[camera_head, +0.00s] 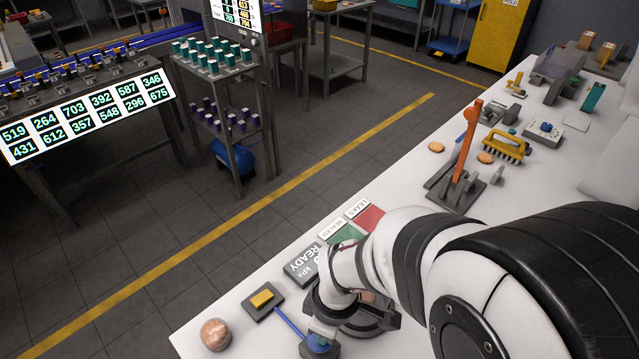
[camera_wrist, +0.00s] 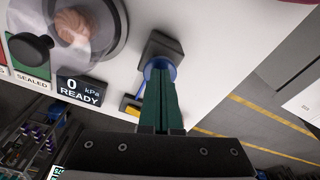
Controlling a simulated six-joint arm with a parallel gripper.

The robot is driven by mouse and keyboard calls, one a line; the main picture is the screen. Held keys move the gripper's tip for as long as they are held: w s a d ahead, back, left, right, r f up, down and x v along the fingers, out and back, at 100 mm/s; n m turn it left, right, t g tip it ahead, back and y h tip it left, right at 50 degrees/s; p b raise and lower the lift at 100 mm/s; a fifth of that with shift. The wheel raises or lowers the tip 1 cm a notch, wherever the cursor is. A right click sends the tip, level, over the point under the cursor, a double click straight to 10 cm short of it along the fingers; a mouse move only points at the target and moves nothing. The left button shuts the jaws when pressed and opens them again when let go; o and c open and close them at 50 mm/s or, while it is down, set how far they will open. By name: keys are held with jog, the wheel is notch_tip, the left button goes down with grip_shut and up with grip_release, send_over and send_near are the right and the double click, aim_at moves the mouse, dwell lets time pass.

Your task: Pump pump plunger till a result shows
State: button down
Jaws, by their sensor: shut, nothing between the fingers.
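My gripper (camera_wrist: 160,78) is shut and empty, its dark green fingers together. In the wrist view its tips overlap the blue round pump plunger (camera_wrist: 152,66), which sits on a dark grey base (camera_wrist: 168,45). I cannot tell whether they touch. In the head view the blue plunger (camera_head: 319,344) shows at the bottom edge, partly covered by my gripper. The pump display (camera_wrist: 80,90) reads 0 kPa READY. Beside it are a green SEALED panel (camera_wrist: 32,80) and, in the head view, a red LEAKS panel (camera_head: 367,216). Neither looks lit.
A clear dome (camera_wrist: 103,40) with a biscuit inside and a black knob (camera_wrist: 30,47) stand near the display. A yellow block (camera_head: 262,298) on a dark base joins the pump by a blue line. An orange lever (camera_head: 466,143) stands farther back.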

jog(key=shift+f, duration=1.3)
jog(key=d, duration=0.1)
jog(key=s+d+r, duration=0.1)
jog(key=shift+s+d, duration=0.1)
jog(key=shift+d, duration=0.3)
jog(key=shift+r, duration=0.1)
notch_tip(320, 180, up, 16)
jog(key=d, duration=0.1)
jog(key=shift+s+d+f, duration=0.2)
jog(key=shift+s+d, duration=0.05)
jog(key=shift+s, duration=0.1)
jog(key=w+a+f, duration=0.1)
jog(key=a+f, duration=0.2)
jog(key=f, duration=0.4)
jog(key=shift+w+a+f, duration=0.15)
jog(key=shift+w+a, duration=0.15)
jog(key=shift+a, duration=0.05)
